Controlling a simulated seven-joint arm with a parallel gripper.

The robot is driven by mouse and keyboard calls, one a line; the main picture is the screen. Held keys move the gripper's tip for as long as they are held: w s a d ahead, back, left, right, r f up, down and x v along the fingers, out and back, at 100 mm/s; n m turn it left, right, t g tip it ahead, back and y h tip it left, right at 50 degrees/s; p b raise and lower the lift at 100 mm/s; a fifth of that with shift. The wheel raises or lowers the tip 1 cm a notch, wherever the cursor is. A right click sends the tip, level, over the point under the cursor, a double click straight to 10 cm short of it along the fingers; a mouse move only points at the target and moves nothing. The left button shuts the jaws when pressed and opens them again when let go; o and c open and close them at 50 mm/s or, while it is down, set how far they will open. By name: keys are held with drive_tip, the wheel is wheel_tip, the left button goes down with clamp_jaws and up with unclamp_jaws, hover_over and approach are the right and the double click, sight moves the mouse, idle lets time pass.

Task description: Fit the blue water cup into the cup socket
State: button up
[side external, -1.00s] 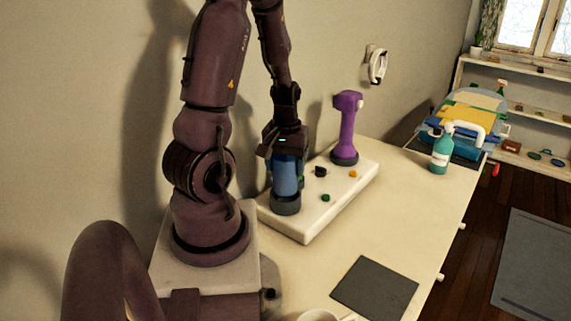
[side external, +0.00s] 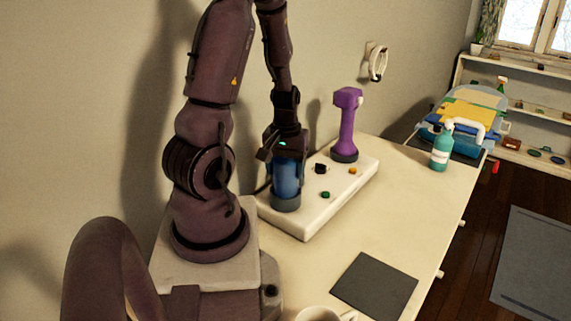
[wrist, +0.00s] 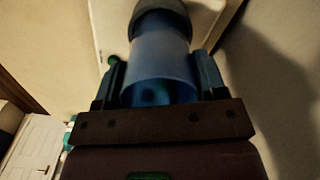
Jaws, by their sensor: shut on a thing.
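The blue water cup (side external: 286,178) stands upright at the near left end of the white board, with its lower end at the dark round cup socket (side external: 286,202). How deep it sits in the socket is hard to tell. My gripper (side external: 287,162) points down over the cup and is shut on its upper part. In the wrist view, the cup (wrist: 160,65) sits between the two fingers of my gripper (wrist: 160,82), and the dark socket (wrist: 160,14) shows beyond it.
The white board (side external: 318,217) also carries a purple handled tool (side external: 346,125) in a dark base and several small knobs. A teal bottle (side external: 440,150) stands at the far right. A dark mat (side external: 374,286) lies in front, beside a partly visible mug (side external: 322,314).

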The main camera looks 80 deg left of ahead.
sight(285, 179)
drive_tip(key=shift+f, duration=1.8)
drive_tip(key=o, duration=1.1)
drive_tip(key=shift+o, duration=0.2)
wheel_tip(285, 179, up, 13)
